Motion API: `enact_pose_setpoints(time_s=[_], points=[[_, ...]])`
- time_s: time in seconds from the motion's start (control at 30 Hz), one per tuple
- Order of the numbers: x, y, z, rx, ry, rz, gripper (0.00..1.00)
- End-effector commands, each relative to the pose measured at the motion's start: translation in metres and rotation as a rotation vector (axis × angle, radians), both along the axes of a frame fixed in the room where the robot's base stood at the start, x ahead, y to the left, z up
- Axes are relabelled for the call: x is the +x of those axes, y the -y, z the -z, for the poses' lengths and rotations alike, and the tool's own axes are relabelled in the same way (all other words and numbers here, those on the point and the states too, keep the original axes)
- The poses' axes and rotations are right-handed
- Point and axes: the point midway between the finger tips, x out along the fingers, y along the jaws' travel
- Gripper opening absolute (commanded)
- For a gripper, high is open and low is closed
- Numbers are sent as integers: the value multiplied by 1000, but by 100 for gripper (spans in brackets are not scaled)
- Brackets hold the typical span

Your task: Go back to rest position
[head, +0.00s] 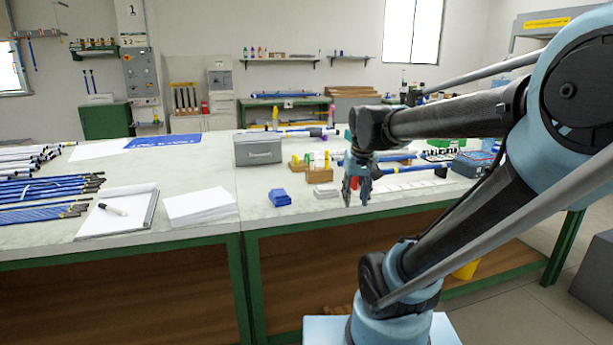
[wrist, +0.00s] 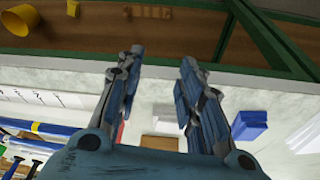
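My gripper (head: 356,190) hangs above the front part of the green-framed workbench, fingers pointing down. In the wrist view my gripper (wrist: 162,75) shows its two fingers well apart, with nothing between the tips. Below and between the fingers lie the pale bench top (wrist: 160,88) and, beyond its edge, the brown lower shelf (wrist: 165,35). My arm reaches across the right side of the head view and hides part of the bench behind it.
Blue blocks (head: 279,197) lie left of my gripper. Wooden blocks (head: 319,175) with coloured pieces stand behind it. A grey box (head: 258,150), a clipboard (head: 118,212), a paper stack (head: 200,205) and several blue rods (head: 45,190) lie further left. A yellow bucket (head: 466,270) sits below the bench.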

Motion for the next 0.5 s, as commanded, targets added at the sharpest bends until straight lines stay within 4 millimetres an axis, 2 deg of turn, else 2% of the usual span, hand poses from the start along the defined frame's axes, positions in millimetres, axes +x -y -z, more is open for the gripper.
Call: enact_pose_setpoints(time_s=[0.1, 0.3, 0.5], points=[[-35, 16, 26, 0, -18, 27, 35], [-87, 33, 70, 1, -47, 64, 35], [-119, 42, 102, 1, -65, 87, 35]])
